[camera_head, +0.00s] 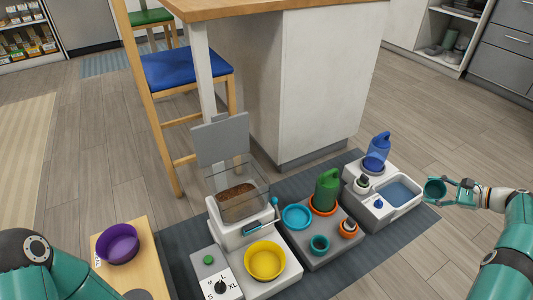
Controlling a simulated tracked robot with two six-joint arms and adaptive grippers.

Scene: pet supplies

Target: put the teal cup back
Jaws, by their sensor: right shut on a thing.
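The teal cup (435,188) is at the right, its dark round opening showing, beside the right end of the white water basin unit. My right gripper (456,192) reaches in from the right and is shut on the cup. Another small teal cup (320,244) stands on the grey tray (318,262), near a wider teal bowl (297,216). My left arm shows at the lower left, but its gripper is out of the picture.
The white basin unit (411,207) holds a blue bottle (377,152). A green jug (327,190) and an orange cup (348,228) stand on the grey tray. A food dispenser (237,203), yellow bowl (265,260) and purple bowl (118,243) are further left. Floor at right is clear.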

